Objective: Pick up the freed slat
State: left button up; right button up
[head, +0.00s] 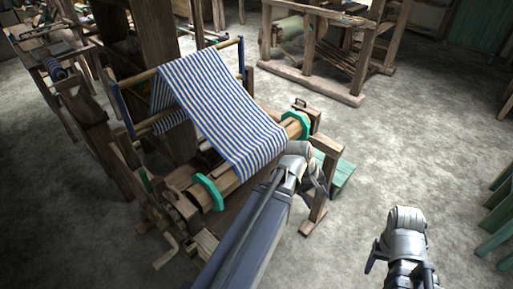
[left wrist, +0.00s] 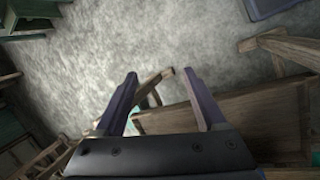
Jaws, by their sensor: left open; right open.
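The wooden loom (head: 165,180) carries a blue-and-white striped cloth (head: 215,105) that hangs down over its front beam (head: 228,184). I cannot single out a freed slat in either view. My left gripper (head: 315,182) is beside the beam's right end, and its fingers show apart and empty in the left wrist view (left wrist: 160,87). My right gripper (head: 380,248) is open over the floor at the lower right, away from the loom.
A green bench (head: 338,176) stands by the loom's right post (head: 318,205). A second loom (head: 315,75) stands at the back. Green furniture (head: 495,215) is at the right edge. Bare grey floor (head: 420,140) lies open between them.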

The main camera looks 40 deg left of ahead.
pick_arm(q)
jog(key=w+a+r+n+t+b, duration=0.1)
jog(key=w+a+n+t, duration=0.25)
jog(key=a+n, duration=0.95)
jog(key=n+t+y+b, duration=0.2)
jog(key=n+t, duration=0.3)
jog(key=n, duration=0.4)
send_near(256, 144)
jog(key=shift+d, duration=0.2)
jog(key=shift+b+x, duration=0.6)
jog(key=shift+x, duration=0.6)
jog(key=shift+w+f, duration=0.15)
jog(key=b+x, duration=0.2)
jog(key=x, duration=0.3)
jog(key=shift+w+a+b, duration=0.15)
jog(key=shift+a+b, duration=0.1)
jog(key=shift+b, duration=0.15)
grip_shut()
